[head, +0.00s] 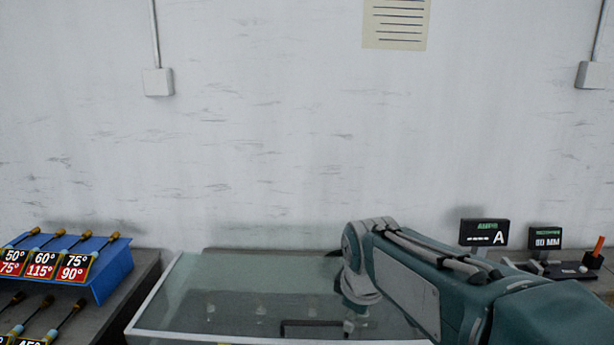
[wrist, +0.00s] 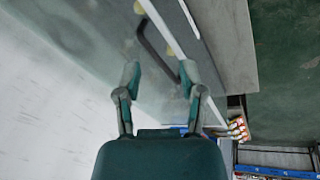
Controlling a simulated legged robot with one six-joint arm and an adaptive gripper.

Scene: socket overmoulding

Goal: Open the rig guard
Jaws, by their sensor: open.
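The rig guard (head: 215,290) is a clear, greenish panel with a pale frame, lying over the bench in the head view. It looks closed. A dark bar handle (head: 300,322) is near its front edge; the handle also shows in the wrist view (wrist: 153,46), running down toward the space between my fingers. My gripper (head: 355,326) is at the handle's right end in the head view, partly hidden by my arm. In the wrist view my gripper (wrist: 160,76) is open, with its two fingers apart. I cannot tell whether either finger touches the handle.
A blue rack (head: 112,272) with several tools and angle labels stands at the left. Two small displays (head: 484,232) (head: 545,238) and a black holder with an orange-handled item (head: 598,248) are at the right. A wall is behind the bench.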

